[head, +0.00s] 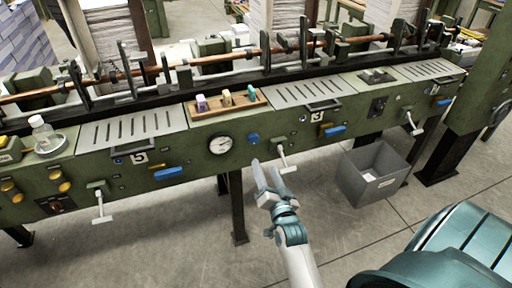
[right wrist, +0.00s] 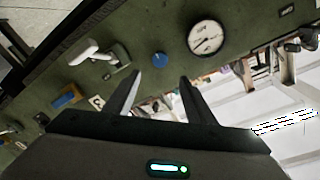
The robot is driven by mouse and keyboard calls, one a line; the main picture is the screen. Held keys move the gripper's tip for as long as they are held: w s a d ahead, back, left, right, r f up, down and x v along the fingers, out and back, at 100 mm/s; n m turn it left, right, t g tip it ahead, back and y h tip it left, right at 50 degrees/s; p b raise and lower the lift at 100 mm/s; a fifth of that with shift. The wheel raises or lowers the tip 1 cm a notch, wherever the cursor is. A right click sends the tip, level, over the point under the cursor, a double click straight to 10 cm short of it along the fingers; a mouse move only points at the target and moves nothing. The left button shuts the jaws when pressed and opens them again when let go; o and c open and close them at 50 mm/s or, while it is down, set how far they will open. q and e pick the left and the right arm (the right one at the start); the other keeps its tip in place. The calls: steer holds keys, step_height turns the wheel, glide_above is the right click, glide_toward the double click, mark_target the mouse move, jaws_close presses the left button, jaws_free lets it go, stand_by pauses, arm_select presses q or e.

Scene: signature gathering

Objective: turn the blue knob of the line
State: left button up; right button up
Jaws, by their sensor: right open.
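The blue knob (head: 253,138) is a small round knob on the front of the green machine line, just right of the white dial gauge (head: 220,144). In the right wrist view the blue knob (right wrist: 159,59) shows just beyond the fingertips and roughly between them, with the gauge (right wrist: 207,38) to its right. My right gripper (head: 262,164) is open and empty, in front of the machine and a little below the knob in the head view. It also shows in the right wrist view (right wrist: 160,80), with its two fingers apart. The knob and the fingers look apart. My left gripper is out of view.
A white lever handle (head: 284,160) sticks out just right of the knob. Blue handles (head: 168,173) line the machine front. A wooden tray (head: 228,105) with small bottles sits on top. A grey bin (head: 372,174) stands on the floor to the right.

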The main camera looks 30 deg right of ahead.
steer(key=b, duration=0.3)
glide_toward(254, 140)
steer(key=w, duration=0.3)
steer(key=d+b, duration=0.1)
steer(key=w, duration=0.1)
steer(key=shift+w+d+f+b, duration=0.25)
steer(key=shift+w+d+b, duration=0.05)
steer(key=shift+w+d, duration=0.1)
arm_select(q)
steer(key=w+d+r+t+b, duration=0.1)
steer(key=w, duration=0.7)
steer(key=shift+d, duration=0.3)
arm_select(e)
steer(key=shift+x, duration=1.25)
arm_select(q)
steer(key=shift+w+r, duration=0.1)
arm_select(e)
steer(key=shift+r, duration=0.15)
steer(key=c, duration=1)
